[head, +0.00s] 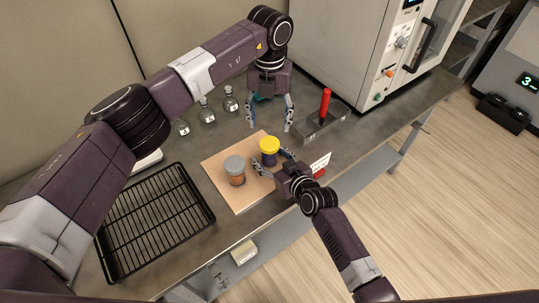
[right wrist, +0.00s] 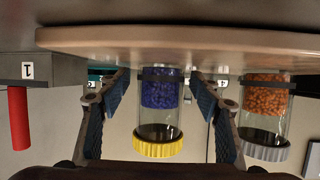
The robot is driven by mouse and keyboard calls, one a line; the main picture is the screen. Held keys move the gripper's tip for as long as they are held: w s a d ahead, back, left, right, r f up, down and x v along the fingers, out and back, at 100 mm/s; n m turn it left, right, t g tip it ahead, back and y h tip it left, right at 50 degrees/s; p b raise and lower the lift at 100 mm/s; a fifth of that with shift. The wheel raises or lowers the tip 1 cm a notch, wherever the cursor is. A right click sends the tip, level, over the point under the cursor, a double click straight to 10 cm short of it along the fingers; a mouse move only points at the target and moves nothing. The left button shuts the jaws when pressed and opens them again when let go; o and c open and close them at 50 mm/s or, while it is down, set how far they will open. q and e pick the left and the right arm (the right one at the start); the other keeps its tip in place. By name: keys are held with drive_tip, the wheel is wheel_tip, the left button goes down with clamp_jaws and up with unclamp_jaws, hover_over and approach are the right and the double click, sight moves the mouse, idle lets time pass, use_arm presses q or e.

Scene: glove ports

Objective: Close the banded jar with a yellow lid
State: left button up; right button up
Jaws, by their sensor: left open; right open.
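The jar with the yellow lid (head: 269,145) stands upright on a tan board (head: 222,165) in the head view. In the right wrist view, which is upside down, the jar (right wrist: 160,112) has a dark band, blue contents and the yellow lid (right wrist: 158,149) on its mouth. I cannot tell how tightly the lid sits. My right gripper (head: 271,161) is open, its fingers (right wrist: 160,88) on either side of the jar with visible gaps. My left gripper (head: 269,119) is open and empty behind the jar, above the bench.
A grey-lidded jar with orange contents (head: 235,170) stands close left on the board. A black wire rack (head: 157,218) lies front left. A grey holder (head: 322,127) with a red cylinder (head: 325,103), small flasks (head: 207,113) and a white sign (head: 320,163) are nearby.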

clamp_jaws()
idle(0.5)
use_arm(q)
drive_tip(key=n, duration=1)
drive_tip(key=shift+n, duration=0.3)
drive_tip(key=n, duration=1.2)
